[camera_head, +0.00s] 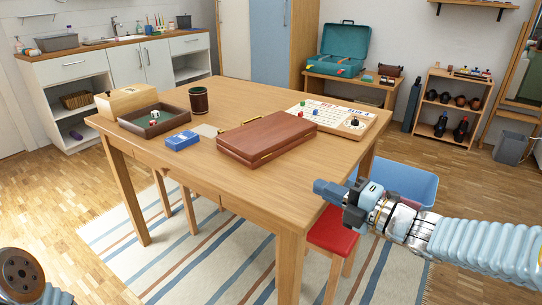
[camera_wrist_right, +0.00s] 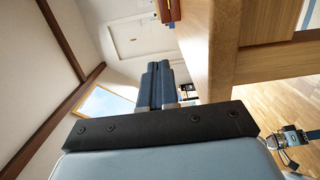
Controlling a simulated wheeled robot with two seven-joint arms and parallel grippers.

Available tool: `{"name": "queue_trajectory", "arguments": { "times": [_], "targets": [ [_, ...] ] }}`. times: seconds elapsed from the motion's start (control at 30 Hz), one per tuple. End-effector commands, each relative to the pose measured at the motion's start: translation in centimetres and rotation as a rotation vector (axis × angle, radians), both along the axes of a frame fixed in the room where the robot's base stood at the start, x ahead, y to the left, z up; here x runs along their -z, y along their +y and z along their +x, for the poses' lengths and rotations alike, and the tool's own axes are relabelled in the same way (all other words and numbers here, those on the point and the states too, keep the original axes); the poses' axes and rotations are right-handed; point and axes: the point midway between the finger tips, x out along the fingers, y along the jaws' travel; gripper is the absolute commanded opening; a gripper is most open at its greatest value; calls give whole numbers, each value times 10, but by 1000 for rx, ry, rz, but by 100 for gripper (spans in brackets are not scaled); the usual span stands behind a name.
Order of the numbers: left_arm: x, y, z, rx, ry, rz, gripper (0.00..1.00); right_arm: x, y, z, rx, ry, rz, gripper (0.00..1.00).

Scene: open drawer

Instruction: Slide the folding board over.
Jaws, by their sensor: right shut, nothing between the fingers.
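The folding board (camera_head: 265,138) is a closed reddish-brown wooden case with brass fittings, lying flat on the right half of the wooden table (camera_head: 225,180). My right gripper (camera_head: 318,187) is shut and empty, just off the table's right side, in front of and to the right of the board, not touching it.
A printed game board (camera_head: 335,115) with pieces lies behind the folding board. A blue card box (camera_head: 181,140), a dice tray (camera_head: 155,121), a dark cup (camera_head: 198,100) and a wooden box (camera_head: 127,98) stand left. The front of the tabletop is clear. A red stool (camera_head: 333,232) and blue bin (camera_head: 405,185) stand below.

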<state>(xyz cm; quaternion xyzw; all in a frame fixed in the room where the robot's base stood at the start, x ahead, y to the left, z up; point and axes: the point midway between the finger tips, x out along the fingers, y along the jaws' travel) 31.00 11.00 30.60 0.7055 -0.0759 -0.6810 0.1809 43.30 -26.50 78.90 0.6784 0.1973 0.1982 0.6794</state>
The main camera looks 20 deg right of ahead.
Motion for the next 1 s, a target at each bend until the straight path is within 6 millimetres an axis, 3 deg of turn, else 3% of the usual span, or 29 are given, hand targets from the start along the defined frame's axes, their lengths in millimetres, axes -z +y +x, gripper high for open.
{"name": "queue_trajectory", "arguments": {
  "times": [0.67, 0.8, 1.0],
  "targets": [
    [-12, -3, -1, 5, 2, -4, 21, -1, 81, 126, -3, 2, 1, 0],
    [-20, -3, -1, 6, 2, -5, 21, -2, 76, 148, 2, 2, 1, 0],
    [-24, -3, -1, 8, 3, -5, 21, -1, 73, 163, 1, 1, 0, 0]
  ]
}}
